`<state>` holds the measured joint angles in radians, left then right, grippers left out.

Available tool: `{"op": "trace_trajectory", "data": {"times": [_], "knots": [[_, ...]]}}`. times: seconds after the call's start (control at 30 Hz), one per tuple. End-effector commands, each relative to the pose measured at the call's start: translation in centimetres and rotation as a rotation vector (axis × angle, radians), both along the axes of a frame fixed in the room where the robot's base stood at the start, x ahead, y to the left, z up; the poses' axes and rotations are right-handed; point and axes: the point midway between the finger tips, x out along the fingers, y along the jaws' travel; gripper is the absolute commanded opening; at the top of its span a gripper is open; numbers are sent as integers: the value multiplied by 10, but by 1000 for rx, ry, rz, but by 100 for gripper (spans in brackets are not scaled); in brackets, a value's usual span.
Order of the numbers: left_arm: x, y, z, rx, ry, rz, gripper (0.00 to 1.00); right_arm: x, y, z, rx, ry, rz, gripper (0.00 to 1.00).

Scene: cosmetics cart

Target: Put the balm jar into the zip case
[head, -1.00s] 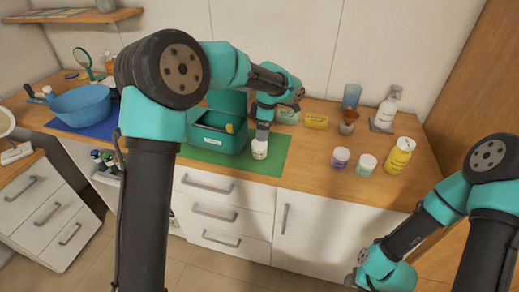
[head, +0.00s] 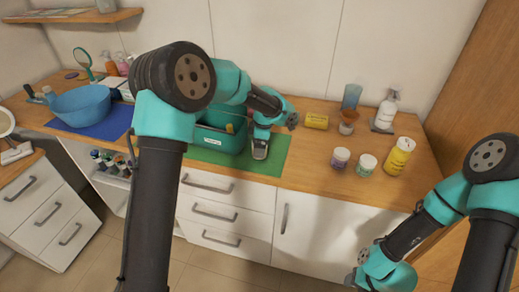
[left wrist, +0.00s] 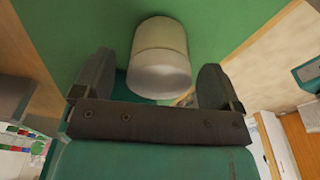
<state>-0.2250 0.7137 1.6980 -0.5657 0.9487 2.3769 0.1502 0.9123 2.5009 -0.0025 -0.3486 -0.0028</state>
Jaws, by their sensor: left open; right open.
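The zip case (head: 208,141) is a teal box with its lid raised, on the green mat (head: 264,167) in the head view. My left gripper (head: 260,152) is low over the mat, just right of the case. In the left wrist view a white cylindrical jar (left wrist: 160,52), seemingly the balm jar, stands between the spread left fingers, with gaps on both sides. In the head view my left gripper hides this jar, and my left arm covers part of the case. My right gripper (head: 356,268) is open and empty at the lower right, away from the counter objects.
Right of the mat stand a purple jar (head: 340,159), a green-and-white jar (head: 366,165) and a yellow bottle (head: 399,157). Behind are a yellow box (head: 316,121), a blue cup (head: 351,96) and a pump bottle (head: 386,112). A blue bowl (head: 82,106) sits at the left.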

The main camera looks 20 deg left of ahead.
Motion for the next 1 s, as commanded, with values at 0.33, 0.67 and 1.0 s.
{"op": "trace_trajectory", "data": {"times": [0.33,0.67,1.0], "knots": [[0,3,-29,-2,0,0,90,0,0,0,0,0,0,48],[0,3,-29,-3,-1,0,90,0,0,0,0,0,0,48],[0,3,-28,-3,-1,0,63,0,0,0,0,0,0,48]]}}
